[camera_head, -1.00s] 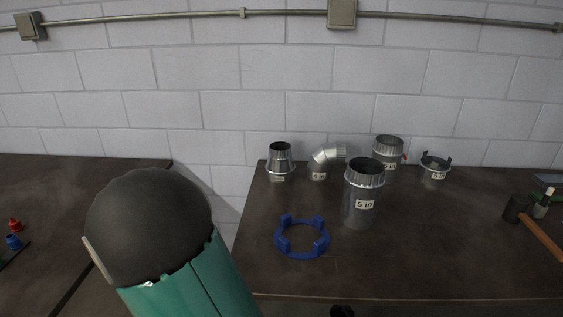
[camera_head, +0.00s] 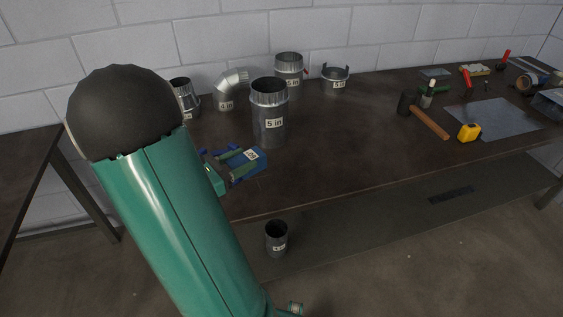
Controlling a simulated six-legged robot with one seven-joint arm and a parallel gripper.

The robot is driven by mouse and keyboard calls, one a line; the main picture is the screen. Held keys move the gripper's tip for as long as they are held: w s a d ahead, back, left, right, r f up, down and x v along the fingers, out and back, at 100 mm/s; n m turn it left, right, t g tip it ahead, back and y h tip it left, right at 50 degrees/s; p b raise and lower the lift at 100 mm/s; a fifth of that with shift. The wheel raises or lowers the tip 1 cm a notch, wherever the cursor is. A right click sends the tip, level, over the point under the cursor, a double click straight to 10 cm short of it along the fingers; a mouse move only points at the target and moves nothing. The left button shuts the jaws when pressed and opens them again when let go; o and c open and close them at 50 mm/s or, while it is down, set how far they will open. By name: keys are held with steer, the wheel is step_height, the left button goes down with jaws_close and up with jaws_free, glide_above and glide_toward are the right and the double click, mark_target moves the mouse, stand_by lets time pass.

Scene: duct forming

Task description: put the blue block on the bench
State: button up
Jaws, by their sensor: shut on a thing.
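The blue block (camera_head: 257,158) has a white label and shows just right of my green arm. My gripper (camera_head: 240,164), with green fingers, is shut on the blue block. Block and gripper appear over the near left part of the dark bench (camera_head: 340,145). I cannot tell whether the block touches the bench top. A blue ring (camera_head: 222,152) lies behind, mostly hidden by my arm and gripper.
A duct marked "5 in" (camera_head: 269,118) stands just behind the block. More metal fittings stand along the wall, including an elbow (camera_head: 230,88). A hammer (camera_head: 425,118) and a yellow tape measure (camera_head: 469,132) lie right. A can (camera_head: 276,238) stands on the lower shelf.

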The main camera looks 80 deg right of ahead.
steer(key=s+d+f, duration=0.2)
steer(key=s, duration=0.1)
steer(key=shift+d, duration=0.3)
steer(key=s+d+f, duration=0.2)
steer(key=f, duration=0.1)
steer(key=s+f, duration=0.1)
steer(key=f, duration=0.1)
steer(key=shift+d+f, duration=0.15)
steer(key=shift+d, duration=0.25)
steer(key=shift+s+d+f, duration=0.1)
steer(key=shift+f, duration=1.5)
steer(key=shift+f, duration=0.2)
steer(key=o, duration=1.2)
